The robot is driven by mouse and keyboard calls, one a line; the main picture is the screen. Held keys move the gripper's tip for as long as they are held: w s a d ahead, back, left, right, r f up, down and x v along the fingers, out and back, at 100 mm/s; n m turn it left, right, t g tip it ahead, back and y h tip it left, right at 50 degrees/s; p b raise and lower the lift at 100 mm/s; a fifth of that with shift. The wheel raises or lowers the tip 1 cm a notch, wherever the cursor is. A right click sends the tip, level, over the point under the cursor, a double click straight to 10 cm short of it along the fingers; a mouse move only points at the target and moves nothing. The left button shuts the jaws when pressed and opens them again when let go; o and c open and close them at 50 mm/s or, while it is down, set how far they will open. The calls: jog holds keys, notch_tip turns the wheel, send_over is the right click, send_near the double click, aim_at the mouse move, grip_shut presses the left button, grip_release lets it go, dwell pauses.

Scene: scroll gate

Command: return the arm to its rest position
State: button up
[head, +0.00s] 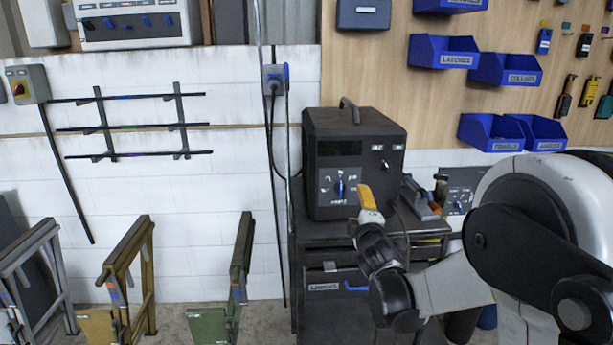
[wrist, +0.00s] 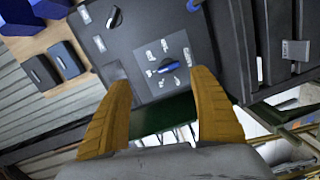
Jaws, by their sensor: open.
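My gripper (head: 366,196) has yellow fingers and is raised in front of the black welder-like box (head: 352,138) in the head view. The wrist view shows both fingers of my gripper (wrist: 165,100) spread apart with nothing between them. Beyond the fingertips is the box's front panel (wrist: 180,50), with a blue-handled dial (wrist: 166,65). In the head view the same dial (head: 341,188) shows just left of my gripper. I cannot tell whether the fingers touch the box. My arm reaches in from the right.
The box stands on a dark cabinet (head: 325,262) with a blue-handled drawer. A tool with an orange grip (head: 420,200) lies right of it. Blue bins (head: 445,52) hang on the wooden board. Grey, yellow (head: 130,265) and green (head: 235,280) frames stand at the left. Wall rods (head: 130,127) hang behind.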

jog(key=s+d+m+g, duration=0.2)
jog(key=s+m+g, duration=0.7)
jog(key=s, duration=1.6)
jog(key=s+a+f+m, duration=0.2)
jog(key=s+m, duration=0.1)
jog(key=s, duration=0.4)
jog(key=s+a+f+m+g+y, duration=0.1)
jog(key=s+f+m, duration=0.2)
jog(key=s, duration=0.4)
jog(key=shift+a, duration=0.4)
